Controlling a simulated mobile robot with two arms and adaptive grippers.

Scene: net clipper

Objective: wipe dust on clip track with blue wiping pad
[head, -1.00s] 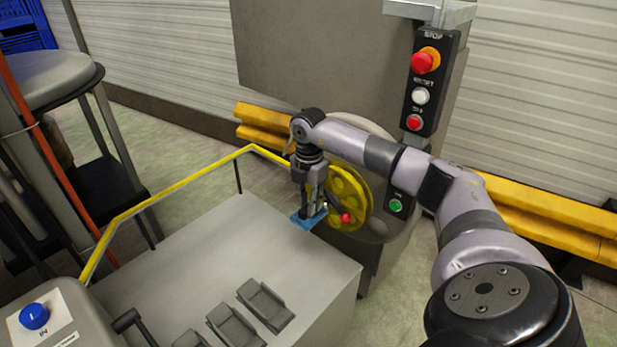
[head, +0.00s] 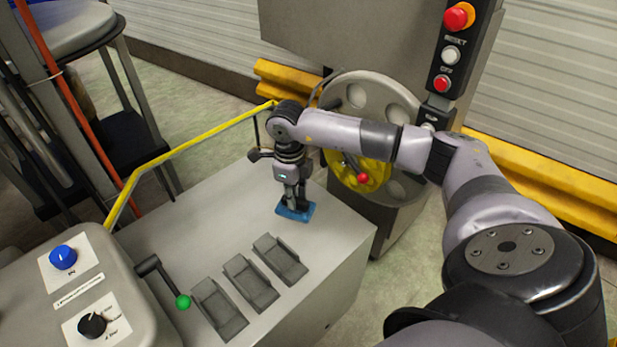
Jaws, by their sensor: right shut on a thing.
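The blue wiping pad (head: 296,213) is at the far right part of the grey machine top (head: 215,215). My right gripper (head: 296,200) is shut on the pad from above. The pad lies flat on or just over the surface; I cannot tell whether it touches. No separate clip track or dust can be made out clearly. Several grey clip-like blocks (head: 250,282) stand in a row on the machine top, nearer than the pad. My left gripper is not in view.
A wheel with a yellow hub (head: 345,175) and a button panel (head: 452,60) stand behind.

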